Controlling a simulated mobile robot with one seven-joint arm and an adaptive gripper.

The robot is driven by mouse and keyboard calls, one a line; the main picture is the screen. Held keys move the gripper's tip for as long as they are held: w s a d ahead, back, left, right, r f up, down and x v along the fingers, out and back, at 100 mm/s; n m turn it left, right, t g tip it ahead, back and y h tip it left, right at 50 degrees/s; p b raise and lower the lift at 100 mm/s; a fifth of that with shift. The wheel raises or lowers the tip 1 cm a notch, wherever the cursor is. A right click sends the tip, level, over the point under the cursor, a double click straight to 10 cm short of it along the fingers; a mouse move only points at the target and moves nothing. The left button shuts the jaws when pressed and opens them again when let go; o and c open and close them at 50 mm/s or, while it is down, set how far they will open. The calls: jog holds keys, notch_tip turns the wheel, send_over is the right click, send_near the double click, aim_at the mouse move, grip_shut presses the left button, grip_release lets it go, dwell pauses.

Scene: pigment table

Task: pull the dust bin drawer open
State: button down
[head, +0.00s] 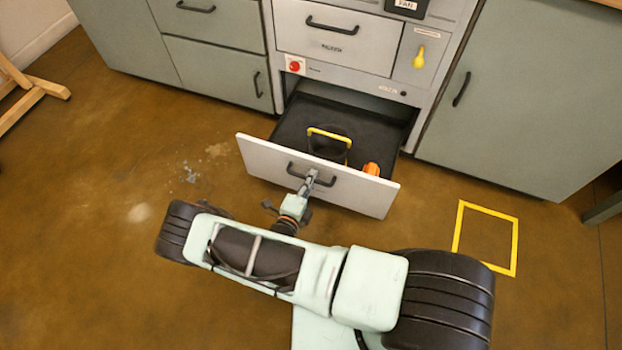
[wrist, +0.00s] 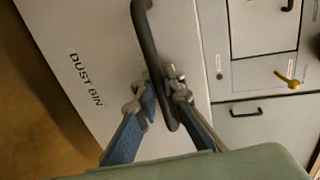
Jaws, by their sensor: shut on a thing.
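The dust bin drawer (head: 355,192) is the low drawer with a pale front in the head view, and it stands well out from the cabinet. Its front with the words DUST BIN fills the left of the wrist view (wrist: 95,50). My gripper (head: 309,180) is at the dark bar handle (head: 293,170) of this drawer. In the wrist view the fingers of my gripper (wrist: 163,92) are shut around the handle (wrist: 147,40), one on each side.
Above the open drawer are a closed drawer (head: 330,45), a red button (head: 294,65) and a yellow knob (head: 419,58). Closed green cabinets flank it. A yellow square (head: 487,206) marks the floor at the right. A wooden stand (head: 30,90) is at the far left.

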jog(key=shift+a, duration=0.1)
jog(key=c, duration=2.3)
grip_release()
